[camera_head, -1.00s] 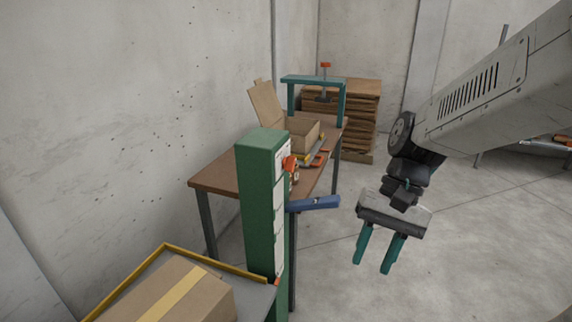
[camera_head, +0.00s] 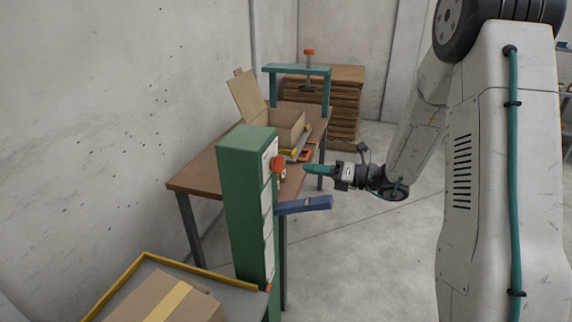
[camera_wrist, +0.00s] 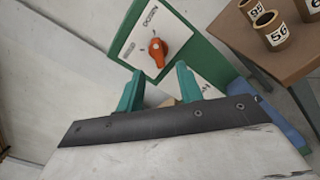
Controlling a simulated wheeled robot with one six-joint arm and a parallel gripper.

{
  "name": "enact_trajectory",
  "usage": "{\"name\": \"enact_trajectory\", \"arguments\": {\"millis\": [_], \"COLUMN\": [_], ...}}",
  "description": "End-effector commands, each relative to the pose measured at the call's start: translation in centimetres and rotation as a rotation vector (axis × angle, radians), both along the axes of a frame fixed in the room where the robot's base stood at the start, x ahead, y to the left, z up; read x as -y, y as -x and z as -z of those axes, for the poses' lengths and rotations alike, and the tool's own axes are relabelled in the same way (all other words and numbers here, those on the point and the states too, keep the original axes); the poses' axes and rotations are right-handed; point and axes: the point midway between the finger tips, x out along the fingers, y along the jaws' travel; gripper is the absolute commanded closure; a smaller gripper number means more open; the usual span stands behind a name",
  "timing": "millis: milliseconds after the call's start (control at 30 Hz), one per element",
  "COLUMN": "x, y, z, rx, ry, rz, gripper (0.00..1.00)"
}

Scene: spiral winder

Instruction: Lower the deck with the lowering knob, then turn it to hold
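The orange lowering knob (camera_head: 278,163) sits on a white label plate high on the green column (camera_head: 246,190). In the wrist view the knob (camera_wrist: 157,52) shows with its pointer upward, amid printed markings too small to read surely. My gripper (camera_head: 308,169) is just right of the knob, pointing at it. In the wrist view my gripper (camera_wrist: 159,75) is open, its teal fingers apart and empty, with the knob beyond the gap between the tips. No contact shows. The deck (camera_head: 205,274), with a yellow rim, is at the lower left, carrying a taped cardboard box (camera_head: 165,300).
Behind the column, a brown workbench (camera_head: 200,172) holds an open carton (camera_head: 285,127) and a teal press frame (camera_head: 297,70). Numbered cardboard tubes (camera_wrist: 262,25) stand on the bench. Floor to the right is open.

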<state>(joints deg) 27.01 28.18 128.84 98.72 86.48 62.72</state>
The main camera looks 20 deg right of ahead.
Motion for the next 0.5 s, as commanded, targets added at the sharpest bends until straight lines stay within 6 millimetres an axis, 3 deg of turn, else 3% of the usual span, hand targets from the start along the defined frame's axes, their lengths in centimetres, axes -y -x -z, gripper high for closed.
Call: {"name": "enact_trajectory", "arguments": {"millis": [300, 500], "x": [-4.5, -6.2], "y": [-2.7, -4.1], "z": [0.0, 0.0], "rx": [-0.003, -0.001], "ry": [0.000, 0.002], "rz": [-0.013, -0.011], "gripper": [0.64, 0.64]}}
